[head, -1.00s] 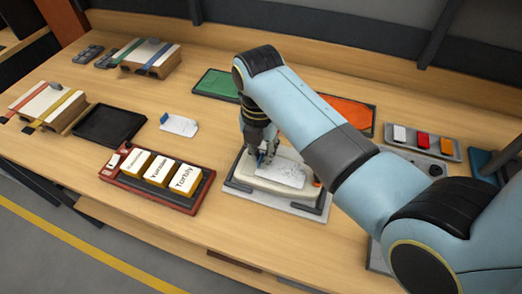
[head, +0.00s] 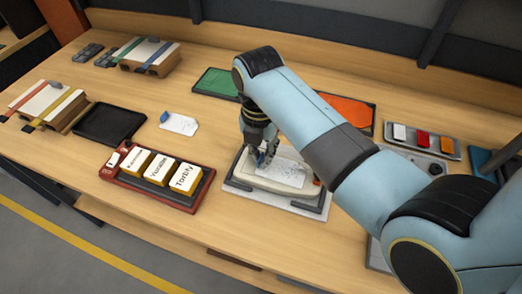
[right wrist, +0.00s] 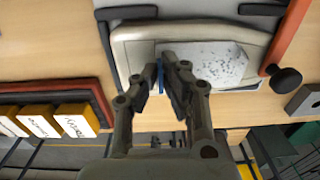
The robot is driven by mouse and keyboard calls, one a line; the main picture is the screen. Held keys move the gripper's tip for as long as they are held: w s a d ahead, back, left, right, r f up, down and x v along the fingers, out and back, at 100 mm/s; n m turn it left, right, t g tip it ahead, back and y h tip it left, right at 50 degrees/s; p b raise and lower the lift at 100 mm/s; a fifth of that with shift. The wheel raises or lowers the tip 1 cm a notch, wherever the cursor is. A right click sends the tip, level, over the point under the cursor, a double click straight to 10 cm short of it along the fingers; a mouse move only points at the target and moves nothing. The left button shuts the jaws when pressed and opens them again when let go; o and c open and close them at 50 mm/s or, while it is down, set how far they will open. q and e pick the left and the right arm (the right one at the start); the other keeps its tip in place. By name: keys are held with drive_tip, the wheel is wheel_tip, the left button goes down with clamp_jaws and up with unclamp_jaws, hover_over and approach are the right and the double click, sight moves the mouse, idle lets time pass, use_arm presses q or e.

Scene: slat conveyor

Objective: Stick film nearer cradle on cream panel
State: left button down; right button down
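The cream panel (head: 252,181) lies in a cradle (head: 233,187) with dark corner bars at the bench front; it also shows in the right wrist view (right wrist: 130,50). A pale speckled film (head: 283,168) lies over the panel, also in the right wrist view (right wrist: 212,62); whether it touches all along cannot be told. My right gripper (head: 266,160) is above the panel's left part, its fingers (right wrist: 162,74) closed about a blue tab (right wrist: 160,77) at the film's end. A second film (head: 179,124) lies on the bench to the left. My left gripper is not in view.
A red tray (head: 205,190) with several yellow-and-white boxes stands left of the cradle. Behind are a black tray (head: 108,123), a green mat (head: 217,84) and an orange mat (head: 350,112). A dark knob (right wrist: 286,80) stands by the panel's end.

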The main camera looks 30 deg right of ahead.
drive_tip(key=c, duration=1.4)
unclamp_jaws()
wheel_tip(320, 180, up, 12)
